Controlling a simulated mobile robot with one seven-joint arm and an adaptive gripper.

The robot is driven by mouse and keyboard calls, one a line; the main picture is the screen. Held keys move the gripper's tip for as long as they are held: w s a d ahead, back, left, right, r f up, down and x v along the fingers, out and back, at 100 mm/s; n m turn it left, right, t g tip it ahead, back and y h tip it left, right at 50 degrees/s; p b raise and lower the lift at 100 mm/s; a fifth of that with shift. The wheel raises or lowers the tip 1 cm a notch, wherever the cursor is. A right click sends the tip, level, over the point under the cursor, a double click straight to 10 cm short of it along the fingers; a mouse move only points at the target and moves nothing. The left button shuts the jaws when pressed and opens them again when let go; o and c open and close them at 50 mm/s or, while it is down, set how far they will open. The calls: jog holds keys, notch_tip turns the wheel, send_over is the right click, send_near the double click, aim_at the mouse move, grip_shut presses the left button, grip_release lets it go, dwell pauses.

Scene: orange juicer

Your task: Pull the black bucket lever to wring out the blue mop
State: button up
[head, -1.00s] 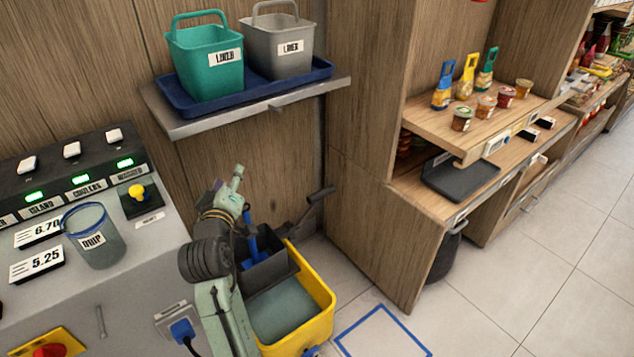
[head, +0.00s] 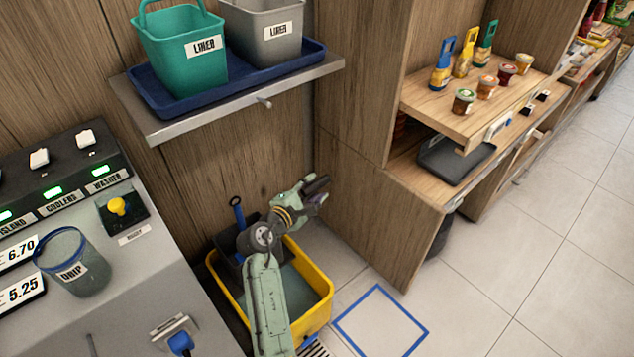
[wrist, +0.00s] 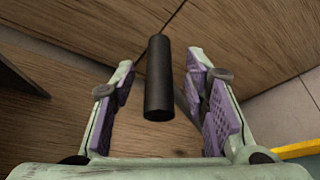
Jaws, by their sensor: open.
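The black bucket lever's grip (wrist: 158,80) shows in the wrist view as a dark cylinder between the two open, purple-padded fingers of my gripper (wrist: 165,105). I see a gap on each side of it. In the head view my gripper (head: 318,190) is above the right rear of the yellow bucket (head: 322,275), and it mostly hides the lever. The blue mop (head: 238,213) shows only as a blue handle end standing at the black wringer (head: 227,247). The mop's head is hidden. My arm covers part of the bucket.
A wooden cabinet side (head: 365,215) stands close right of my gripper. A metal shelf (head: 150,125) with a blue tray and two buckets hangs above. The grey counter (head: 130,285) is at left. A blue floor square (head: 380,318) lies on open floor at right.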

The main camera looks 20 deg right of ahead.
jog(key=shift+x, duration=1.3)
jog(key=shift+c, duration=0.3)
jog(key=shift+a, duration=0.1)
grip_shut()
jog(key=shift+w+r, duration=0.1)
